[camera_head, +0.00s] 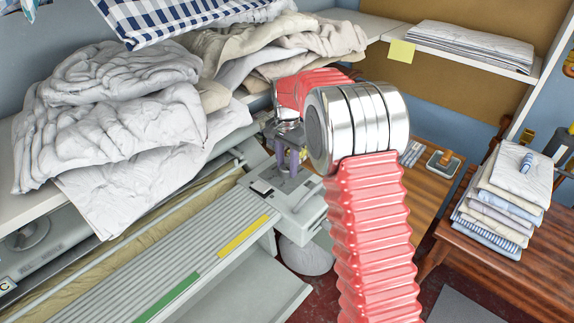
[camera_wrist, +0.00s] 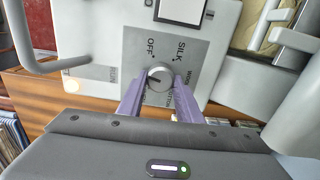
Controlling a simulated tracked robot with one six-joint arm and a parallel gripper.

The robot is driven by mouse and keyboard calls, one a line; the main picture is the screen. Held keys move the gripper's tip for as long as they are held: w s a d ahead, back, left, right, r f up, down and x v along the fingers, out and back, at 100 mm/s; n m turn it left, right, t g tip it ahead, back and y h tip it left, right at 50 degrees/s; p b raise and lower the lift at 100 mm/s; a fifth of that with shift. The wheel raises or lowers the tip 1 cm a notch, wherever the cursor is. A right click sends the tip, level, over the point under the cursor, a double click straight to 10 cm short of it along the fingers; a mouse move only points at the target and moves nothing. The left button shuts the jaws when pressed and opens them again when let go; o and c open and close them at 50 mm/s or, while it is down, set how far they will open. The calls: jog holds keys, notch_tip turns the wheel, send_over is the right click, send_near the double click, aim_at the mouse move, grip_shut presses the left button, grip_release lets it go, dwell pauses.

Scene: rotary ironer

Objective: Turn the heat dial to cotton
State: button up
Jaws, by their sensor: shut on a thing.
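The heat dial (camera_wrist: 160,77) is a small round silver knob with a dark mark on its face. It sits on a grey label plate (camera_wrist: 137,42) on the ironer's end housing. OFF and SILK read clearly beside it; the lettering further round on the right is partly hidden by a finger. I cannot tell for sure which label the mark points to. My gripper (camera_wrist: 160,87) has its two purple fingers closed on the dial from both sides. In the head view my gripper (camera_head: 291,158) is at the housing's right end, and the dial is hidden there.
White crumpled linen (camera_head: 120,110) is heaped on the shelf above the ironer. A slatted feed board (camera_head: 190,255) with green and yellow strips lies at left. A folded stack (camera_head: 505,195) sits on a wooden table at right. A grey bar handle (camera_wrist: 45,65) is near the gripper.

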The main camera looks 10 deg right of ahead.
jog(key=m, duration=0.4)
jog(key=shift+w+r+m, duration=0.1)
jog(key=shift+r+m, duration=0.05)
jog(key=shift+m, duration=0.15)
jog(key=m, duration=0.4)
jog(key=shift+m, duration=0.3)
jog(key=o, duration=1)
jog(key=shift+o, duration=0.2)
jog(key=shift+s, duration=0.2)
